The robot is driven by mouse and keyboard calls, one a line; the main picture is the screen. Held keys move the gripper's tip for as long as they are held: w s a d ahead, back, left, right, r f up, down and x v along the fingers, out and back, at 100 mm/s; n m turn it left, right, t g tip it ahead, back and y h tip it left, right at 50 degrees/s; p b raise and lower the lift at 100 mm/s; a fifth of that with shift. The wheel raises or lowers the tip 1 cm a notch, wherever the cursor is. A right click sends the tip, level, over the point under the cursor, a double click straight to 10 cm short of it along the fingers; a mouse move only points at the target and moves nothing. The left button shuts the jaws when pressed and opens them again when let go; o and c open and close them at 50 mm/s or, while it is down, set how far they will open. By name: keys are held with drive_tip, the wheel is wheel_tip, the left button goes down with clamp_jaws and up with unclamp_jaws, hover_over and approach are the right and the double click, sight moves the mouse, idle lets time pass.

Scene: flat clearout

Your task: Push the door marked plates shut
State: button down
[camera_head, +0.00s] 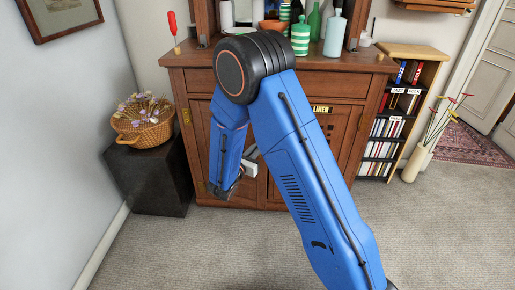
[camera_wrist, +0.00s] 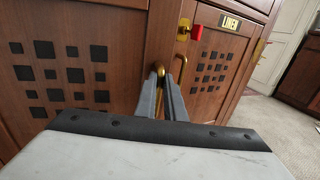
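The wooden cabinet's left lower door (camera_wrist: 75,60), with a pattern of dark squares, fills the left of the wrist view. No plates label shows; the matching right door carries a sign reading LINEN (camera_wrist: 230,22). In the head view the left door (camera_head: 200,122) is mostly behind my arm. A vertical strip separates the two door faces; I cannot tell how far the left door stands open. My gripper (camera_wrist: 164,78) has its grey fingers close together, with nothing seen held. Its tips are near a brass handle (camera_wrist: 159,69); contact is unclear.
A wicker basket (camera_head: 143,122) of flowers stands on a black plinth (camera_head: 150,178) left of the cabinet. Bottles (camera_head: 300,38) stand on the cabinet top. A bookshelf (camera_head: 415,52) and a vase (camera_head: 415,164) are at the right. The carpet (camera_head: 220,255) in front is clear.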

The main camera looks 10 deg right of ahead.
drive_tip(key=w+a+x, duration=0.1)
drive_tip(key=x, duration=0.6)
drive_tip(key=shift+w+d, duration=0.2)
drive_tip(key=shift+d, duration=0.05)
drive_tip(key=c, duration=1.9)
unclamp_jaws()
drive_tip(key=shift+d, duration=0.15)
drive_tip(key=shift+o, duration=0.2)
drive_tip(key=v, duration=1.7)
drive_tip(key=shift+s, duration=0.2)
